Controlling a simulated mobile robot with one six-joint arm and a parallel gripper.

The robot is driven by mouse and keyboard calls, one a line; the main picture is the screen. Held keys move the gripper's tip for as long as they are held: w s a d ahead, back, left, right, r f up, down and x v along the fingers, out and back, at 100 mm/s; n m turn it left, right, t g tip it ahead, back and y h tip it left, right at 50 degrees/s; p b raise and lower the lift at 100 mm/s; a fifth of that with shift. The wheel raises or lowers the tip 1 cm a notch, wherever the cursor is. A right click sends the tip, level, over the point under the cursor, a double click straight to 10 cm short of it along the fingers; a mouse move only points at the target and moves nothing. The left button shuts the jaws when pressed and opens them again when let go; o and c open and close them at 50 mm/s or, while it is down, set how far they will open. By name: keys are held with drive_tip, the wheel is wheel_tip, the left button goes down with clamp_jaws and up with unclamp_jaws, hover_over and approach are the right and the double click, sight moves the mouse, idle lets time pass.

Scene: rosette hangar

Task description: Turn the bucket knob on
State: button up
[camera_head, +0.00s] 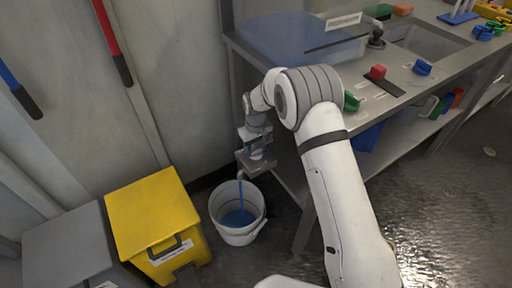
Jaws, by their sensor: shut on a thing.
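A small spout (240,175) sits above the bucket. My gripper (257,154) is at the counter's left end, just above and right of the spout, shut on the bucket knob. The jaws hide most of the knob, so its turn angle cannot be read.
A yellow bin (150,208) and a grey bin (65,250) stand left of the bucket. The counter (335,82) has a blue tub (290,38), a sink (425,40) and red, blue and green knobs. Dark floor is open at right.

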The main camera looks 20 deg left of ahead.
sight(256, 150)
idle(0.6)
drive_tip(key=o, duration=1)
wheel_tip(256, 150, up, 8)
drive_tip(key=shift+f+p, duration=0.1)
drive_tip(key=shift+p, duration=0.6)
